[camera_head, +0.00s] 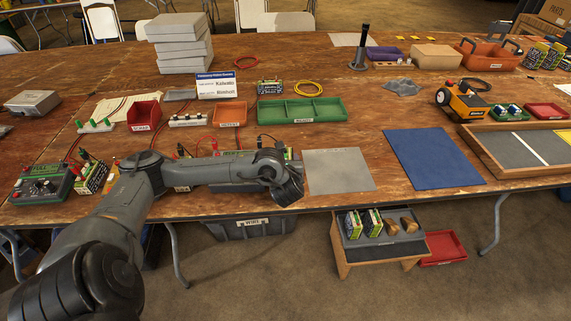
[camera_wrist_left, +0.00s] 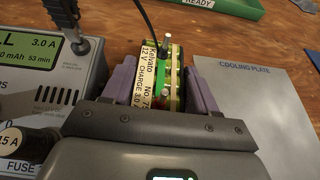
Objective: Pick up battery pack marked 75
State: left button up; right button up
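My right gripper is not in view.
A charger with a green display (camera_wrist_left: 62,50) stands close left of the pack. A grey cooling plate (camera_head: 339,170) lies close right, then a blue mat (camera_head: 432,158). A green tray (camera_head: 302,110) lies behind. Other packs stand on a low shelf (camera_head: 378,240) below.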

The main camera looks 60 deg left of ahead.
pick_arm(q)
jog(key=c, duration=0.9)
jog(key=shift+r, duration=0.1)
grip_shut()
